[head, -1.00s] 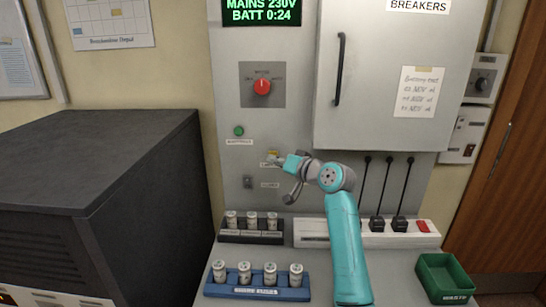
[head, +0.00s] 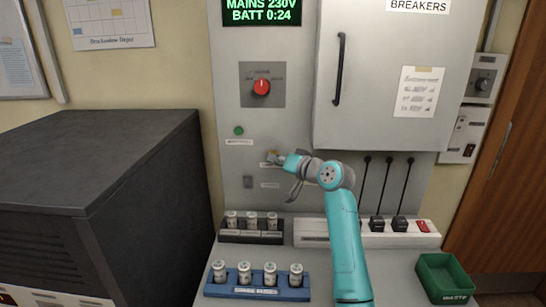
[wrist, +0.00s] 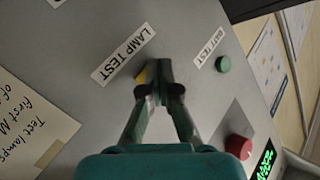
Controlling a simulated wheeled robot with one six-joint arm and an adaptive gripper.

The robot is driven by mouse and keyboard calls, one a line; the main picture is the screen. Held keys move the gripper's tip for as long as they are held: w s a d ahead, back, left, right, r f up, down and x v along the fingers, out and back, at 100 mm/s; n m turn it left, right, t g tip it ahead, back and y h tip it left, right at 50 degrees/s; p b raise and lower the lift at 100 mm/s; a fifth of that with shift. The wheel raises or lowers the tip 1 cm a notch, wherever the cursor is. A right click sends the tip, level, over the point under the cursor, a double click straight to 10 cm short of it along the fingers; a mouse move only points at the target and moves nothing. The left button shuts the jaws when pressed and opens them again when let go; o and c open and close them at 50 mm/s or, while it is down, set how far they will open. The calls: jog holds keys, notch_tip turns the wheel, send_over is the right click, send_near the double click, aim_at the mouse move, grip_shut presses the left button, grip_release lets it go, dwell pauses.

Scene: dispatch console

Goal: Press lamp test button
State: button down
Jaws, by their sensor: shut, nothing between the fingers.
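The lamp test button shows as a small yellow patch (wrist: 142,75) in the wrist view, beside the white LAMP TEST label (wrist: 123,55). My gripper's closed fingertips (wrist: 161,76) cover most of it. In the head view my gripper (head: 279,160) is at the grey panel, at the yellow button (head: 271,154). The fingers are shut with nothing between them. I cannot tell whether the tips touch the button or whether it is pressed in.
A green button (head: 239,131) labelled BATT TEST in the wrist view and a red rotary knob (head: 262,87) are on the same panel. A grey switch (head: 247,182) is below left. Fuse racks (head: 258,291) and a green bin (head: 445,277) stand on the bench.

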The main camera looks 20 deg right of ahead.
jog(key=shift+s, duration=0.15)
jog(key=shift+s+a, duration=0.25)
jog(key=shift+s, duration=0.35)
jog(key=shift+s, duration=0.15)
jog(key=shift+s+a, duration=0.25)
jog(key=shift+s, duration=0.5)
jog(key=shift+s+a, duration=0.25)
jog(key=shift+s, duration=0.5)
jog(key=shift+s+a, duration=0.25)
jog(key=shift+s, duration=0.5)
dwell(4.8)
